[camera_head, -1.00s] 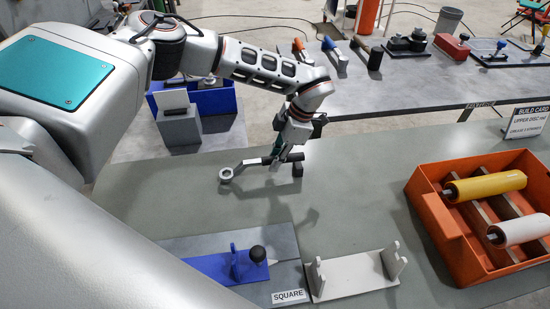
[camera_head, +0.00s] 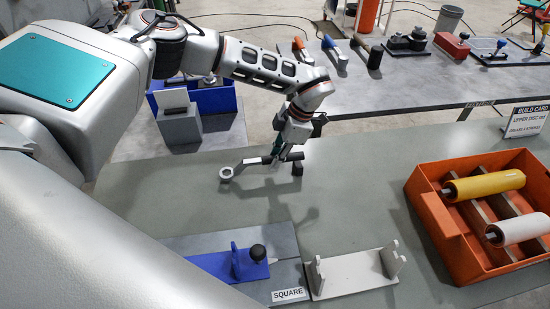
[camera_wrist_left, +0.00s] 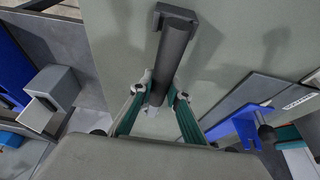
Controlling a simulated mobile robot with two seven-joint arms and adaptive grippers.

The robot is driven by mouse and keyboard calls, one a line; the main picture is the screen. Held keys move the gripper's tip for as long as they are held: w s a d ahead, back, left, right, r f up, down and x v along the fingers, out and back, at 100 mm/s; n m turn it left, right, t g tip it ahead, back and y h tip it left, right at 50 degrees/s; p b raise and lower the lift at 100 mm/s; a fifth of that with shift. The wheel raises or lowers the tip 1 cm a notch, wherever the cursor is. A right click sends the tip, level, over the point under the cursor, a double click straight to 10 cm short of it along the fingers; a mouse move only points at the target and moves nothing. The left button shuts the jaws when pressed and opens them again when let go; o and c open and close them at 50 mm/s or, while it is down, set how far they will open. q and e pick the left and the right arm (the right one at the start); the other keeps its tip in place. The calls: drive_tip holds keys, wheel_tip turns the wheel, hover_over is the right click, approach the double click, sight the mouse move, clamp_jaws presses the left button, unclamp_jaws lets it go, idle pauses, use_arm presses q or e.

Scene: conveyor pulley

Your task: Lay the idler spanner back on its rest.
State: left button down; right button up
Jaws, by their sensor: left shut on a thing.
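The idler spanner (camera_head: 252,163) has a pale ring end and a dark handle; the ring points left in the head view. My left gripper (camera_head: 278,163) points down and is shut on the handle. In the left wrist view the dark handle (camera_wrist_left: 172,55) runs up from between my left fingertips (camera_wrist_left: 161,92); the ring end is hidden there. My right gripper is not in view.
A blue fixture with a black knob (camera_head: 238,264) and a pale grey cradle (camera_head: 352,275) stand at the bench front. An orange tray (camera_head: 447,232) with yellow and white rollers is at the right. The bench between my gripper and the tray is clear.

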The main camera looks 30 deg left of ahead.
use_arm(q)
drive_tip(key=shift+f, duration=0.35)
drive_tip(key=shift+f+b, duration=0.45)
drive_tip(key=shift+f, duration=0.15)
drive_tip(key=c, duration=1.8)
unclamp_jaws()
drive_tip(key=shift+c, duration=0.2)
drive_tip(key=shift+r, duration=0.1)
